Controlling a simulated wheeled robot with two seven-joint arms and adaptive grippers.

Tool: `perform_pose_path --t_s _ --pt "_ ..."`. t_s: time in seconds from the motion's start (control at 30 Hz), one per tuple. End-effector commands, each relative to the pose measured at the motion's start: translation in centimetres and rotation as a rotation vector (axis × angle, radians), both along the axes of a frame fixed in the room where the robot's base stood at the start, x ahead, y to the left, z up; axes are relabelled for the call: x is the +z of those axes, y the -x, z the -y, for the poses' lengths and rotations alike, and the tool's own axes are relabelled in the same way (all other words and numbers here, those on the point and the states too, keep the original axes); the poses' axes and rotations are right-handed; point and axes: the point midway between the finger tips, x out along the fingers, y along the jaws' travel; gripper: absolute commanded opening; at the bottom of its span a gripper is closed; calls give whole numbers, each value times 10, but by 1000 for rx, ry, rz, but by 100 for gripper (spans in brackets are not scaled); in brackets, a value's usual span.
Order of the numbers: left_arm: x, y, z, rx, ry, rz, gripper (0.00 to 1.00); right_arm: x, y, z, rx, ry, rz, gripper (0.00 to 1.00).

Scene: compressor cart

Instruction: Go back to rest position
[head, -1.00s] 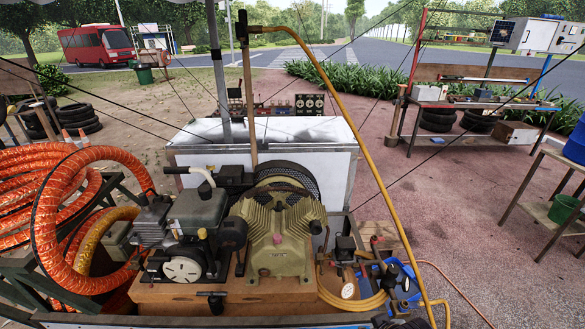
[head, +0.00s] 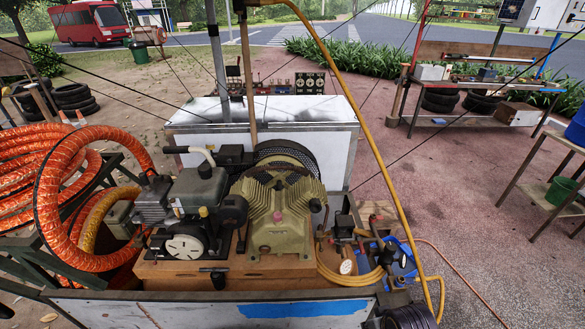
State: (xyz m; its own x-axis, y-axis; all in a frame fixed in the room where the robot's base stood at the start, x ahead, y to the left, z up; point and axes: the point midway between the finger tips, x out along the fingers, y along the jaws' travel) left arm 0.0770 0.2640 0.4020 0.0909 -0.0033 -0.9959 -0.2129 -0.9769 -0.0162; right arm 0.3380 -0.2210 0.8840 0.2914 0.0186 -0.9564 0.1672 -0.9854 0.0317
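Neither of my grippers shows in the head view. The compressor cart stands straight ahead, with a worn white and blue front edge (head: 235,310). On its wooden base sit an olive-green compressor block (head: 277,212) and a small dark engine (head: 195,210) to its left. A pressure gauge (head: 346,267) and a coiled yellow hose (head: 350,279) are at the right of the base. Whether anything is held by my grippers cannot be seen.
Thick orange hoses (head: 62,215) fill the left side. A workbench (head: 470,86) stands at the back right, and a table with a green bucket (head: 561,190) at the right edge. Reddish paving (head: 440,190) between them is mostly clear.

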Motion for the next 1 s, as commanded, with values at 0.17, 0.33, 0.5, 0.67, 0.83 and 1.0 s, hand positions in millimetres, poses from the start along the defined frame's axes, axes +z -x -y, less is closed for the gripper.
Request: perform_pose_path --t_s 0.17,0.33,0.5,0.67,0.83,1.0 --pt "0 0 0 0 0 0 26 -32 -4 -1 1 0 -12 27" --pt "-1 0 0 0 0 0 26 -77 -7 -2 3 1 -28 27" --pt "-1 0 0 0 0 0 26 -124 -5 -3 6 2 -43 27" --pt "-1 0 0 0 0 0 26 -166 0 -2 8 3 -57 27" --pt "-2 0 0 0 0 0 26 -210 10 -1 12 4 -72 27" --pt "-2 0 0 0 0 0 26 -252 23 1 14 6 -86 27"
